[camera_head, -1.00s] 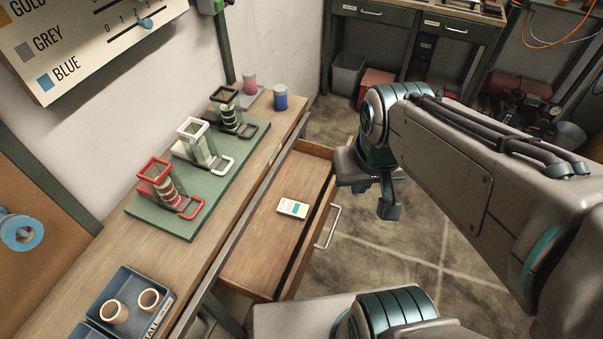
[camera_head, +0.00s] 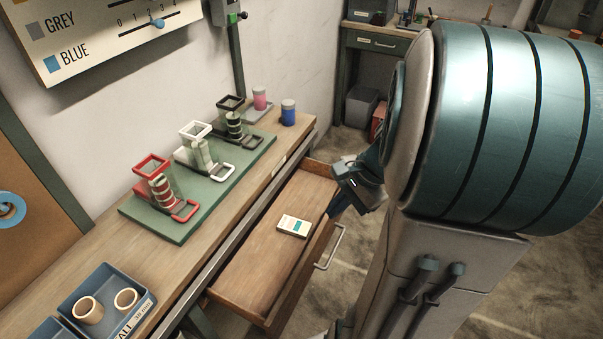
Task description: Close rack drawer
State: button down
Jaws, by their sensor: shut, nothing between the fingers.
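The wooden rack drawer (camera_head: 262,262) is pulled out from under the workbench, with its inside showing. Its pale bar handle (camera_head: 331,247) is on the front, facing right. A small white box with a blue label (camera_head: 294,226) lies in the drawer. My gripper (camera_head: 338,206) is at the far part of the drawer front, beyond the handle. It is shut and empty, with its fingers partly hidden behind the drawer front's edge. I cannot tell whether it touches the drawer.
The workbench (camera_head: 240,212) carries a green board (camera_head: 168,226) with red, white and black holders. A blue tray (camera_head: 72,293) with tan rings is at the near left. Pink and blue spools (camera_head: 288,113) stand at the far end. My arm covers much of the right side.

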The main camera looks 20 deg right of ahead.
jog(key=d+f+m+t+y+b, duration=0.1)
jog(key=d+f+m+t+b, duration=0.35)
jog(key=d+f+m, duration=0.85)
jog(key=b, duration=0.3)
send_near(329, 225)
jog(key=shift+n, duration=0.4)
jog(key=x, duration=0.5)
jog(key=shift+s+a+r, duration=0.1)
jog(key=shift+a, duration=0.3)
